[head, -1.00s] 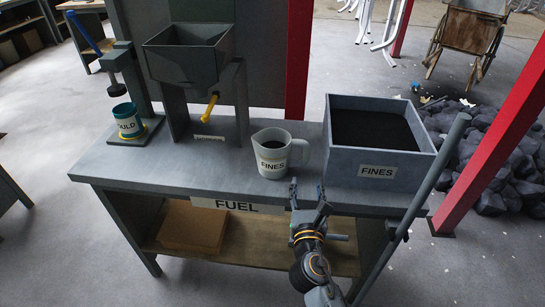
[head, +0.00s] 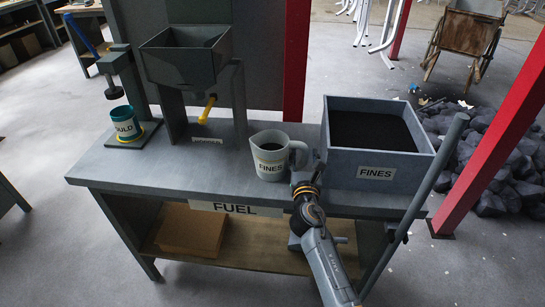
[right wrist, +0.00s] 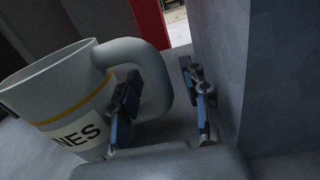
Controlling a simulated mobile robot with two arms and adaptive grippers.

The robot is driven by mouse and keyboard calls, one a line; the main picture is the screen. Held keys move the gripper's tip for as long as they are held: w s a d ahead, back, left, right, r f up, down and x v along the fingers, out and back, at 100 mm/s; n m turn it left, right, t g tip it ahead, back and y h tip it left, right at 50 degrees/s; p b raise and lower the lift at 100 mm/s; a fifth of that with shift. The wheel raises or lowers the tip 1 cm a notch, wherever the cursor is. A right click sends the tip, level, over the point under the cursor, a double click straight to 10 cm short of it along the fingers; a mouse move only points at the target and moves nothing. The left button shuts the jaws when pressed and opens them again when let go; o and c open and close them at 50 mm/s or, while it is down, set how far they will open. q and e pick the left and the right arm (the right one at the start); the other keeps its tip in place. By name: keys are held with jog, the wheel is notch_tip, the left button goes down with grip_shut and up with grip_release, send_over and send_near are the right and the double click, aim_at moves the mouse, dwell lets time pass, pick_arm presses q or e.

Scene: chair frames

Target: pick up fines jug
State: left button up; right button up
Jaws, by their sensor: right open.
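The grey fines jug (head: 269,155) stands upright on the bench, with dark contents and a FINES label. Its handle points right, toward the fines box. In the right wrist view the jug (right wrist: 62,88) fills the left side. My right gripper (head: 309,170) is at the handle, in the gap between jug and box. In the right wrist view its open fingers (right wrist: 163,108) are on either side of the handle, the left one by the handle's opening, the right one beside the box wall. Contact with the handle cannot be told. My left gripper is not in view.
The FINES box (head: 376,172) stands close to the right of my gripper. A hopper with a yellow handle (head: 208,108) and a teal mould cup (head: 126,122) stand on the bench (head: 190,175) to the left. A red post (head: 500,120) rises at right.

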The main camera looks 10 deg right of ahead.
grip_shut()
dwell(0.6)
jog(key=shift+r, duration=0.2)
